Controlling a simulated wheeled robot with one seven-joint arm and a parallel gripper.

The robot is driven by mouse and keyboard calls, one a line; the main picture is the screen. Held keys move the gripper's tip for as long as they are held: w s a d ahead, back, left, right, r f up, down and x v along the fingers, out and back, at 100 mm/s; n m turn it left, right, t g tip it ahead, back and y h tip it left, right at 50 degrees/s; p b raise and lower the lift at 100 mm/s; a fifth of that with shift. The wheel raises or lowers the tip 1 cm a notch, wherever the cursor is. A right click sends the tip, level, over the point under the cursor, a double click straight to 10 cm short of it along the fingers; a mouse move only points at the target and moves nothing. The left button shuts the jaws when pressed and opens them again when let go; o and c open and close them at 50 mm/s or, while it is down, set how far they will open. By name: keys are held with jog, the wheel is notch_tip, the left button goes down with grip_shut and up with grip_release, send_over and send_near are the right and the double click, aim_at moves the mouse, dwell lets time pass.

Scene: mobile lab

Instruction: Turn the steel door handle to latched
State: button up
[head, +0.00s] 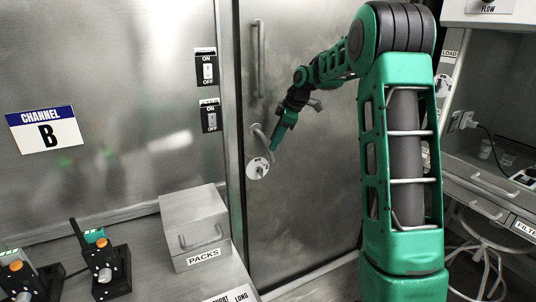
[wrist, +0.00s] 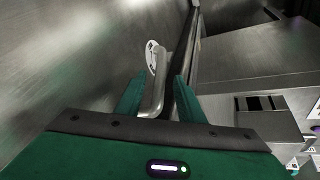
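The steel door (head: 305,190) stands upright and looks closed against its frame. Its steel handle (head: 259,130) is a bent lever near the door's left edge, above a round pale plate (head: 257,169) with marks too small to read. My gripper (head: 276,146) is at the lever, pointing down-left. In the wrist view the handle (wrist: 158,82) runs between my gripper's two green fingers (wrist: 161,76), and the plate (wrist: 152,58) shows beyond the fingertips. The fingers stand apart, with a gap visible beside the lever; contact is unclear. The lever's far end is partly hidden.
A fixed vertical pull bar (head: 259,58) is above the lever. Two ON/OFF switches (head: 206,67) (head: 211,116) are on the wall to the left. A PACKS box (head: 194,222) and a black-orange device (head: 105,262) stand on the bench. A stool (head: 487,250) is at right.

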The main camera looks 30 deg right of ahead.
aim_at(269, 151)
jog(key=x, duration=0.6)
jog(key=shift+w+a+f, duration=0.1)
jog(key=shift+w+f, duration=0.05)
jog(key=shift+f, duration=0.15)
jog(key=shift+c, duration=0.7)
grip_shut()
jog(key=shift+d, duration=0.2)
